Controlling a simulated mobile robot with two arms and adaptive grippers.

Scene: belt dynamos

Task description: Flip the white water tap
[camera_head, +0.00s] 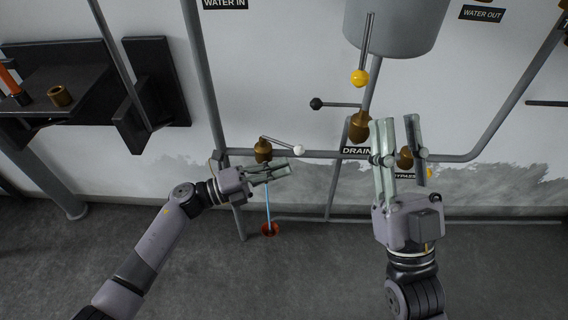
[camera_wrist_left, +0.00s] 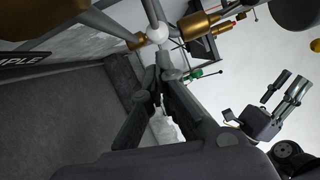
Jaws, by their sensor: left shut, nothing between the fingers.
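The white water tap shows in the head view as a brass valve body (camera_head: 263,151) with a thin lever sloping down right to a white ball knob (camera_head: 299,149). My left gripper (camera_head: 287,170) is shut and empty, just below the lever and the white knob. In the left wrist view a white ball (camera_wrist_left: 158,34) lies just beyond the closed left fingertips (camera_wrist_left: 158,76); I cannot tell whether they touch. My right gripper (camera_head: 400,122) is open in front of the pipe at right, partly covering another brass valve.
A yellow-knobbed lever (camera_head: 360,78) and a black-knobbed lever (camera_head: 316,103) are near the DRAIN valve (camera_head: 360,127). A pale blue stream (camera_head: 268,208) runs down to a red floor drain (camera_head: 270,229). A dark shelf (camera_head: 95,84) is at left.

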